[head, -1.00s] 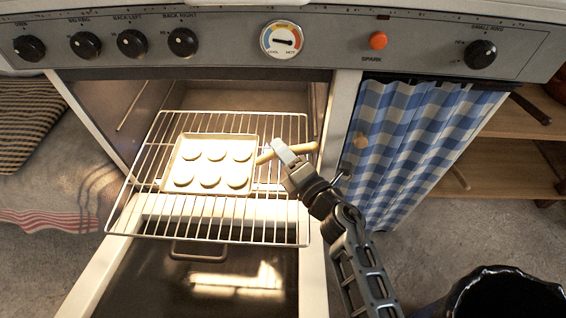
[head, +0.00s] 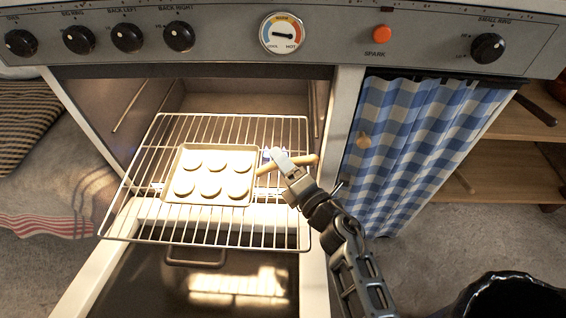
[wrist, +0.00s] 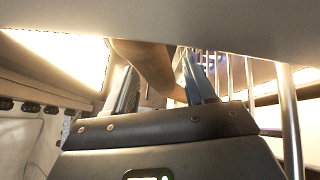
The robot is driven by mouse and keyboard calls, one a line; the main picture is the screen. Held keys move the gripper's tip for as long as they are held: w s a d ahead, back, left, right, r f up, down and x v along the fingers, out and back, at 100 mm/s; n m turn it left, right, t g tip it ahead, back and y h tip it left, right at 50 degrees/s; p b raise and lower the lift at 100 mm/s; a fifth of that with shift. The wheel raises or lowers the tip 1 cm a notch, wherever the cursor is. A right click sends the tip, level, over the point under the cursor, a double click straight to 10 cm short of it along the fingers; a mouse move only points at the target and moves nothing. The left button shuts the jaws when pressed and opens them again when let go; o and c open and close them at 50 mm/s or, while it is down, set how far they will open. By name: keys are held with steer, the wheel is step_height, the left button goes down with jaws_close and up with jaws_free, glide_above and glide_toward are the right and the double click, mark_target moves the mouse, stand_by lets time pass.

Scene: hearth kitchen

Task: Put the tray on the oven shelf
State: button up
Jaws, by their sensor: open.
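The tray (head: 214,203) is a shallow pale metal pan with several round pale pieces on it. In the head view it sits level on the pulled-out wire oven shelf (head: 132,190), near its middle. Its wooden handle (head: 304,160) points right. My gripper (head: 278,157) is at the handle, with its jaws open around or right beside it. In the wrist view the handle (wrist: 150,65) passes close to the fingers (wrist: 198,80). Part of the handle is hidden by a finger.
The oven door hangs open below the shelf, with a bar handle (head: 196,262). A blue checked curtain (head: 418,140) hangs right of the oven. A black bucket-like container (head: 505,300) stands at lower right. Knobs and a dial (head: 282,33) line the panel above.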

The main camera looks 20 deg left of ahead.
steer(key=p+v, duration=0.4)
steer(key=v, duration=0.7)
steer(key=shift+d, duration=0.1)
steer(key=shift+s+d, duration=0.3)
steer(key=s+d+r+m+t+h, duration=0.3)
steer(key=s+d+m+h, duration=0.1)
steer(key=s+d+m, duration=0.5)
steer(key=s+d+r+m+t+h, duration=0.2)
steer(key=s+d+m+h, duration=0.3)
steer(key=s+d+m, duration=0.5)
steer(key=s+d+r+m+g+h, duration=0.1)
steer(key=s+d+r+m+h, duration=0.1)
steer(key=s+r+m, duration=0.4)
steer(key=s+d+r+m+g+h, duration=0.1)
steer(key=s+d+r+m+h, duration=0.2)
steer(key=s+r+m, duration=0.3)
steer(key=v, duration=0.4)
steer(key=shift+d+f, duration=0.3)
steer(key=shift+f, duration=0.05)
steer(key=shift+a, duration=0.1)
